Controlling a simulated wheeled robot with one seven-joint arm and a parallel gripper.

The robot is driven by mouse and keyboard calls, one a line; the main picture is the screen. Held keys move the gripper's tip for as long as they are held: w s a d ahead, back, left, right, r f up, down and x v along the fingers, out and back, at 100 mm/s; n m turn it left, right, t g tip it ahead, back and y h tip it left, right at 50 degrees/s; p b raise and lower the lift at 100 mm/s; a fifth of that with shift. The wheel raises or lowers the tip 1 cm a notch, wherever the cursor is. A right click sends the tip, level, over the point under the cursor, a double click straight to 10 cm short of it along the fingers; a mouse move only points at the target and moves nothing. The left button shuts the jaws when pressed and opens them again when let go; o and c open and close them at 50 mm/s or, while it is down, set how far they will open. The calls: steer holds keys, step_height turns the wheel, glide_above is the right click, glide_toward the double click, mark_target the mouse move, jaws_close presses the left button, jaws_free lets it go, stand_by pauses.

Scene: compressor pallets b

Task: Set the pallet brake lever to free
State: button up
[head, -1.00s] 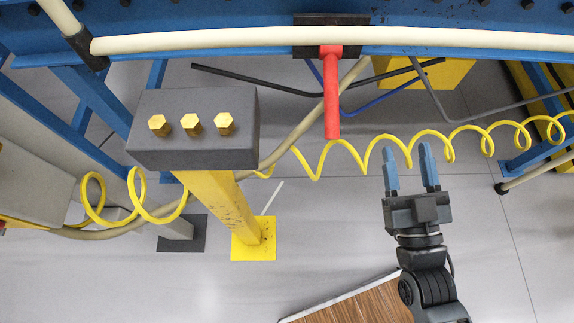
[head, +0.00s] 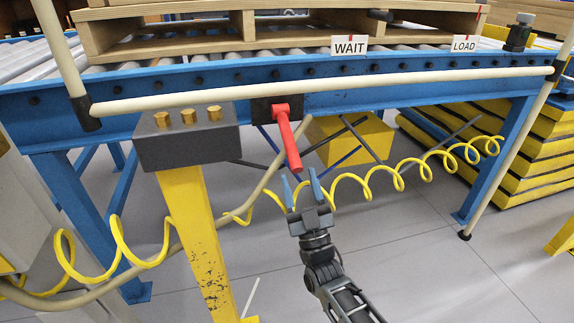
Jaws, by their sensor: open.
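A red lever (head: 288,138) hangs from a dark mount (head: 264,110) on the front of the blue conveyor frame, its handle slanting down and slightly right. No label for its positions can be read on it. My gripper (head: 302,178) is open and empty, with its blue-grey fingers pointing up, just below the lever's lower end. The fingertips look close to the lever in the picture; whether they touch it I cannot tell.
A cream rail (head: 340,86) runs along the conveyor above the lever. A grey box with brass bolts (head: 186,140) on a yellow post (head: 200,240) stands left. A coiled yellow hose (head: 350,188) passes behind my gripper. A wooden pallet (head: 280,30) lies on the rollers.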

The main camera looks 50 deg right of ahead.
mark_target(290, 142)
steer(key=x, duration=0.6)
steer(key=shift+w+d+r, duration=0.1)
steer(key=shift+w+r, duration=0.05)
steer(key=shift+r, duration=0.05)
steer(key=shift+c, duration=0.4)
jaws_close()
